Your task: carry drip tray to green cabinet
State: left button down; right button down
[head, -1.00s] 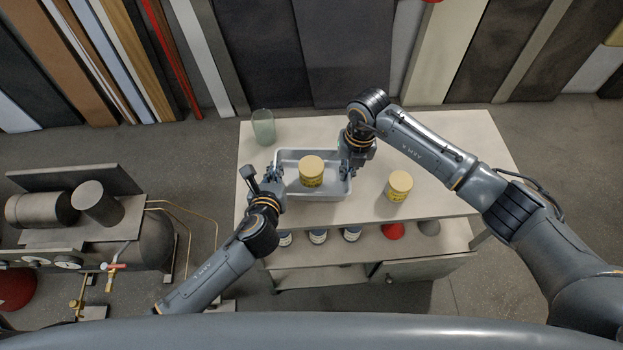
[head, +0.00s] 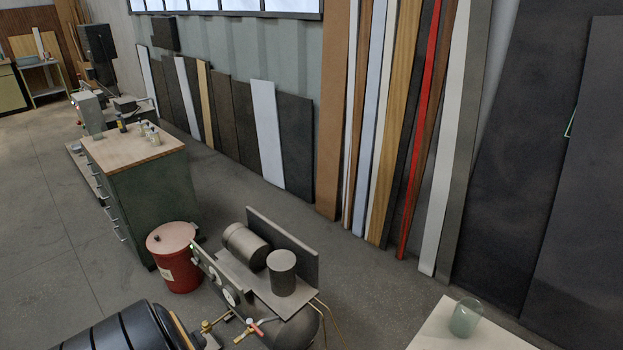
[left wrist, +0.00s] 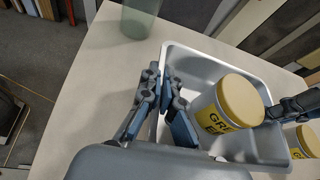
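The drip tray (left wrist: 262,75) is a grey, shallow rectangular tray in the left wrist view. A tub with a yellow lid (left wrist: 240,100) stands inside it. My left gripper (left wrist: 163,80) has its fingers close together on either side of the tray's near left wall, shut on it. Part of my right gripper (left wrist: 292,108) shows at the tray's far side; its fingertips are not clear. The green cabinet (head: 155,205) stands at the left in the head view, with drawers and a wooden top. The tray is out of the head view.
A red drum (head: 173,262) and a compressor (head: 270,270) stand between the cabinet and the pale table (head: 440,335). A glass jar (head: 465,318) is on the table corner. Small bottles (head: 148,132) sit on the cabinet top. Open floor (head: 50,230) lies left of the cabinet.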

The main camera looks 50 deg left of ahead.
aim_at(115, 152)
jog(key=k+j, duration=0.15)
jog(key=j, duration=0.15)
jog(key=k+j, duration=0.15)
jog(key=j, duration=0.15)
jog(key=k+j, duration=0.1)
jog(key=j, duration=0.35)
jog(key=k+j, duration=0.1)
jog(key=j, duration=0.4)
jog(key=k+j, duration=0.1)
jog(key=j, duration=0.35)
jog(key=j+u, duration=0.2)
jog(key=j, duration=6.6)
jog(key=i+j, duration=0.1)
jog(key=j, duration=0.2)
jog(key=i+j, duration=0.1)
jog(key=j, duration=0.15)
jog(key=i+j, duration=0.1)
jog(key=j, duration=0.2)
